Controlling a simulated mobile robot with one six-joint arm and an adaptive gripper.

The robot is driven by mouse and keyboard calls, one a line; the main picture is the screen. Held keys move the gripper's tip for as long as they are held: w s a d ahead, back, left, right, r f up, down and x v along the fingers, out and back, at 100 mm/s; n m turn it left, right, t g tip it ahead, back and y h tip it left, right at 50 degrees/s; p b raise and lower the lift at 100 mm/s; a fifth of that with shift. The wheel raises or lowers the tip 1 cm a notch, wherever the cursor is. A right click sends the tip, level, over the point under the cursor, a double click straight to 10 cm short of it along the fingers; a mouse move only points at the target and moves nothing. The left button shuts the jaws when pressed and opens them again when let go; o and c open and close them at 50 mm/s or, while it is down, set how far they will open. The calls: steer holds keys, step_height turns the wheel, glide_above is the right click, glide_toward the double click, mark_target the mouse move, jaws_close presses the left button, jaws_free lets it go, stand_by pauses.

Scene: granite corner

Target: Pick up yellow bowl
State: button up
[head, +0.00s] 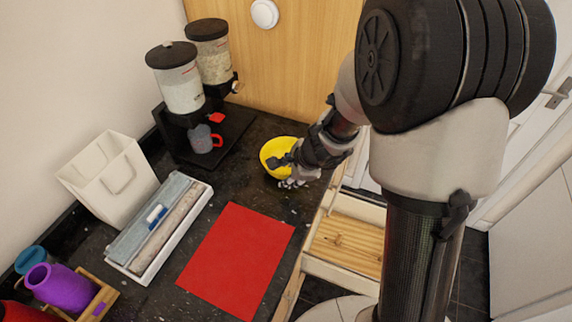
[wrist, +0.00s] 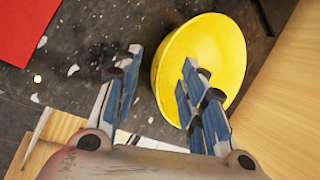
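The yellow bowl (head: 272,151) stands on the dark granite counter near its right edge, beside the wooden panel, in the head view. It also shows in the wrist view (wrist: 213,52), right of centre. My gripper (head: 284,172) is at the bowl's near right side and hides part of it. In the wrist view my gripper (wrist: 160,72) is open, its fingers wide apart. The right finger overlaps the bowl's inside, and the left finger is outside it, over the counter. The bowl's left rim lies between the fingers. I cannot tell whether either finger touches it.
A red mat (head: 236,259) lies in front of the bowl. A cereal dispenser (head: 188,107) with a grey and red cup (head: 205,139) stands behind left. A white box (head: 108,178), a tray (head: 160,231) and a purple jar (head: 62,287) are left. An open wooden drawer (head: 345,243) is right below.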

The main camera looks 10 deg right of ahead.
steer(key=x, duration=0.2)
steer(key=shift+w+f+b, duration=0.15)
steer(key=shift+f+b, duration=0.2)
steer(key=shift+b, duration=0.05)
steer(key=shift+r, duration=0.1)
steer(key=shift+c, duration=0.3)
jaws_close()
